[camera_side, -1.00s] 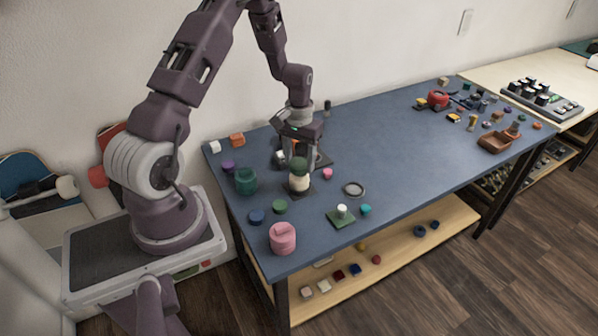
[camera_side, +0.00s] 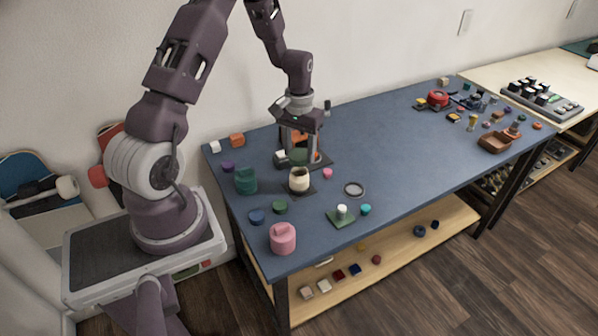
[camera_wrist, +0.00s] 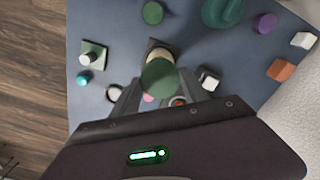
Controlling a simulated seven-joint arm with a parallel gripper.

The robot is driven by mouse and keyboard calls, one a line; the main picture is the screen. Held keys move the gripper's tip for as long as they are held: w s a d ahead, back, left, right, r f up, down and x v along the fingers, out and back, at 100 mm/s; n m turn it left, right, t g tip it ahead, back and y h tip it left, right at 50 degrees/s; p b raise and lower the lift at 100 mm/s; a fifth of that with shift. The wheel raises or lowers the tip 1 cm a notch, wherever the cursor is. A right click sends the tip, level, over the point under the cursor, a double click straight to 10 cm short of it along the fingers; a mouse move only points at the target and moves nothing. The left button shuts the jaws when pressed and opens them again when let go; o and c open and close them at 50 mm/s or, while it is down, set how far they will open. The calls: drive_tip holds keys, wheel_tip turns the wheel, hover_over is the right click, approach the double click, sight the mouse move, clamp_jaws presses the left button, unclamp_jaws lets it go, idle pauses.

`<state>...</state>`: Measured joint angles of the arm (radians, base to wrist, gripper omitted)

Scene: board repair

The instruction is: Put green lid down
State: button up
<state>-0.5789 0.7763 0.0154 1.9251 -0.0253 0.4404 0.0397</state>
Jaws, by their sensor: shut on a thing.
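The green lid (camera_wrist: 158,76) is between the fingers of my gripper (camera_wrist: 155,80) in the wrist view. In the side view my gripper (camera_side: 299,160) is shut on the green lid (camera_side: 298,155), held above the table and behind the open cream jar (camera_side: 299,180). The jar stands upright on a dark square base (camera_side: 312,189). In the wrist view the cream jar (camera_wrist: 160,55) shows partly behind the lid. The lid and the jar look apart.
A teal jar (camera_side: 246,180), a pink jar (camera_side: 282,238), and blue (camera_side: 257,216) and green (camera_side: 280,207) discs stand left and in front. A grey ring (camera_side: 354,189) and a green base with a white peg (camera_side: 342,213) lie right. The middle of the blue table (camera_side: 390,150) is clear.

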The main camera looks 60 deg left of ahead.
drive_tip(key=w+a+f+n, duration=0.2)
drive_tip(key=w+a+n, duration=0.2)
drive_tip(key=w+n, duration=0.4)
drive_tip(key=r+n, duration=0.1)
drive_tip(key=n, duration=0.1)
hover_over(347, 170)
wheel_tip(347, 170, down, 10)
drive_tip(key=shift+a+r, duration=0.1)
drive_tip(key=o, duration=1.1)
